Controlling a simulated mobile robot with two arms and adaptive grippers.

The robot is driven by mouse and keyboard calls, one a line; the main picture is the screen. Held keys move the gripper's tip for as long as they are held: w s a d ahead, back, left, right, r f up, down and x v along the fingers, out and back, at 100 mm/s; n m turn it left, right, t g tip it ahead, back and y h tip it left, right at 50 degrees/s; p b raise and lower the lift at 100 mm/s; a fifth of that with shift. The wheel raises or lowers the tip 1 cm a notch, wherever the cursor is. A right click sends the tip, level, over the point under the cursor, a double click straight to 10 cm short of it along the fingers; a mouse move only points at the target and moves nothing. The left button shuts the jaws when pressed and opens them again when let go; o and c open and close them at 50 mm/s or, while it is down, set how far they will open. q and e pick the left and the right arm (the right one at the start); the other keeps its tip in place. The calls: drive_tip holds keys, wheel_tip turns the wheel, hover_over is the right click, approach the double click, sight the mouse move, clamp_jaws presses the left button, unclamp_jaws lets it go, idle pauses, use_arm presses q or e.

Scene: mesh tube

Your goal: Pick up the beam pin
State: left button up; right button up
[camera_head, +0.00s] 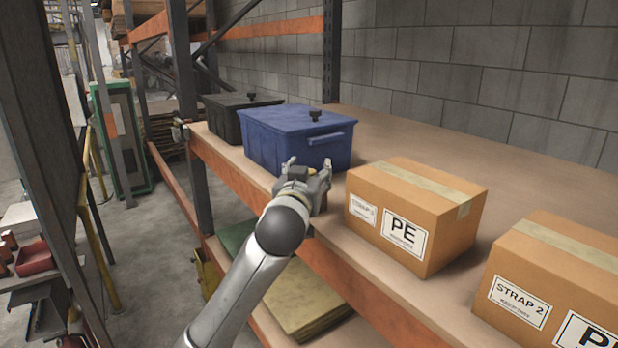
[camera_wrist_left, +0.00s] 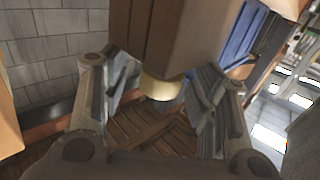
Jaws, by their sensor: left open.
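My left gripper (camera_head: 309,166) is open at the shelf's front edge, in front of the blue bin. A small yellowish piece (camera_head: 312,171) shows between its fingers. In the left wrist view a short, pale yellow round piece (camera_wrist_left: 160,87) sits between the spread fingers, with a gap on both sides. It is at the end of a brown block. It may be the beam pin, but I cannot tell for sure; most of it is hidden. My right gripper is in neither view.
A blue lidded bin (camera_head: 295,142) stands behind the gripper, with a black bin (camera_head: 226,122) to its left. Cardboard boxes stand to the right, the nearer one marked PE (camera_head: 410,212). An orange shelf beam (camera_head: 372,292) runs along the front. The shelf's rear is clear.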

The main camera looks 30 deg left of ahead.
use_arm(q)
drive_tip(key=c, duration=1.1)
drive_tip(key=shift+r, duration=0.15)
